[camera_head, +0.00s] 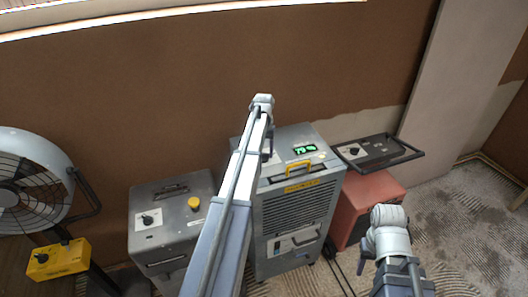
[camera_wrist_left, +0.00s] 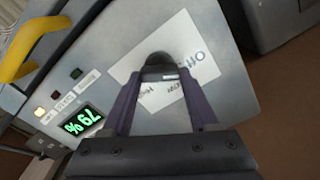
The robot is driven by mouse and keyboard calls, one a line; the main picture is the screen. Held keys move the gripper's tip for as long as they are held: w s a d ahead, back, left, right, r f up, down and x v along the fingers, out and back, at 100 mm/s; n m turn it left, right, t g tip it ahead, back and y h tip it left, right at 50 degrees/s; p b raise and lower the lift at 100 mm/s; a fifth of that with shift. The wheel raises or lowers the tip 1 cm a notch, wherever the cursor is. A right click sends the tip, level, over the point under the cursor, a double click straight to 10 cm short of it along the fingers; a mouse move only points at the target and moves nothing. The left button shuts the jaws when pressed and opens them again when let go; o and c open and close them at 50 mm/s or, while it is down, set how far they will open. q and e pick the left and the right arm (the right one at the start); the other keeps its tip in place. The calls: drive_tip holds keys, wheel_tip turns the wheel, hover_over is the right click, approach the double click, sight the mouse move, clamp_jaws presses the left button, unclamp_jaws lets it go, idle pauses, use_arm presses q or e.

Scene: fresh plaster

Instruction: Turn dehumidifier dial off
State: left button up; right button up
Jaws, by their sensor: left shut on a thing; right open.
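The dehumidifier (camera_head: 297,214) is the grey cabinet in the middle of the head view, with a yellow handle and a lit green display on top. The display (camera_wrist_left: 84,127) reads 79% in the left wrist view. Its dark round dial (camera_wrist_left: 160,60) sits on a white label plate (camera_wrist_left: 199,50); the lettering is partly covered. My left gripper (camera_wrist_left: 164,76) has its fingers shut on the dial, one on each side. In the head view my left arm hides the dial. My right gripper (camera_head: 364,262) is open and empty, low in front of the red machine.
A grey box (camera_head: 172,216) with a black knob and yellow button stands left of the dehumidifier. A fan (camera_head: 30,185) with a yellow control box (camera_head: 58,260) is at far left. A red machine (camera_head: 366,203) with a dark handle frame (camera_head: 404,149) stands right. Rough floor (camera_head: 460,225) is open at right.

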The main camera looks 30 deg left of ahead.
use_arm(q)
drive_tip(key=shift+n, duration=0.3)
drive_tip(key=o, duration=1.4)
drive_tip(key=shift+r, duration=0.15)
wheel_tip(320, 180, up, 8)
drive_tip(key=p, duration=0.8)
drive_tip(key=shift+f, duration=0.2)
